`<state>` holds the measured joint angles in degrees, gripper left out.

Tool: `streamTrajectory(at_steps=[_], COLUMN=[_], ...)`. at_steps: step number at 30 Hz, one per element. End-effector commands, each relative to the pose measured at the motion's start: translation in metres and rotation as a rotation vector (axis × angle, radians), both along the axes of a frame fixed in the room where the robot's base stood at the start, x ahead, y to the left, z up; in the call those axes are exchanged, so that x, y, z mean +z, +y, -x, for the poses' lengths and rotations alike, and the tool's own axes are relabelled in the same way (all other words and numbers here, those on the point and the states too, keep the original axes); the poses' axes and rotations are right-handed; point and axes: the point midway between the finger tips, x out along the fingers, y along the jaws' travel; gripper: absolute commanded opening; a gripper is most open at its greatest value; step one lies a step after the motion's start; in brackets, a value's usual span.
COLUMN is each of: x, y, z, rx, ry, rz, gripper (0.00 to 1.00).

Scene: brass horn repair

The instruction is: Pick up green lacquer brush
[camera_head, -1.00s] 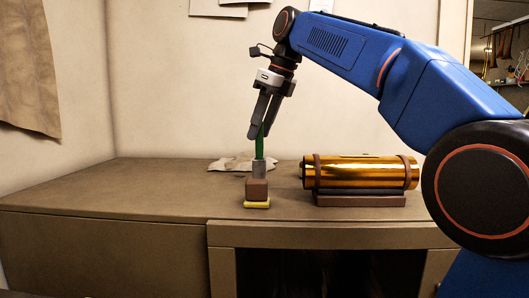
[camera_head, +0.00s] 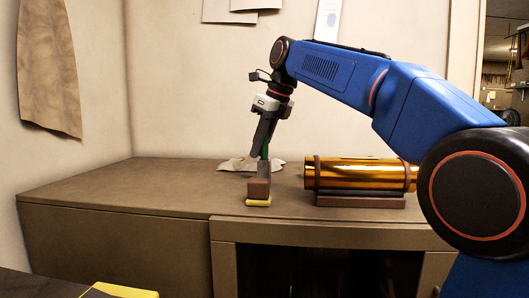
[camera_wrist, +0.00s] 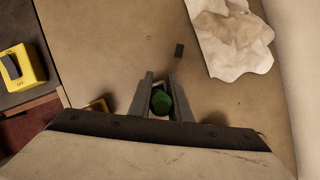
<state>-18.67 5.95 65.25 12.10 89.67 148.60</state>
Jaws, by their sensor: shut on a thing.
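The green lacquer brush (camera_head: 265,152) stands nearly upright at the cabinet's front edge. Its green handle is mostly hidden by my fingers, with a grey part below. Under it are a brown block (camera_head: 258,188) and a yellow base (camera_head: 258,202); I cannot tell whether the brush rests in the block or is clear of it. My gripper (camera_head: 260,149) comes from above, tilted, and is shut on the handle. In the wrist view, the round green handle end (camera_wrist: 161,101) sits between the two grey fingers.
A brass cylinder (camera_head: 360,174) lies on a brown cradle (camera_head: 360,201) to the right. A crumpled cloth (camera_head: 238,164) lies behind the brush. The cabinet top (camera_head: 130,188) is clear to the left. A yellow box with a dark switch (camera_wrist: 22,60) shows in the wrist view.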

Motion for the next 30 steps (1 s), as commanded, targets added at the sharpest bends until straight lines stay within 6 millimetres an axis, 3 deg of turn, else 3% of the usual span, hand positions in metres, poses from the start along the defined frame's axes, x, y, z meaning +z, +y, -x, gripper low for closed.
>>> streamTrajectory(at_steps=[8, 21, 30], x=[0.005, 0.069, 0.095], y=[0.000, 0.000, 0.000], z=[0.000, -0.001, -0.001], rx=[0.000, 0.001, 0.000], ry=[0.000, -0.002, 0.000], rz=[0.000, 0.000, 0.000], gripper=[0.00, 0.00, 0.00])
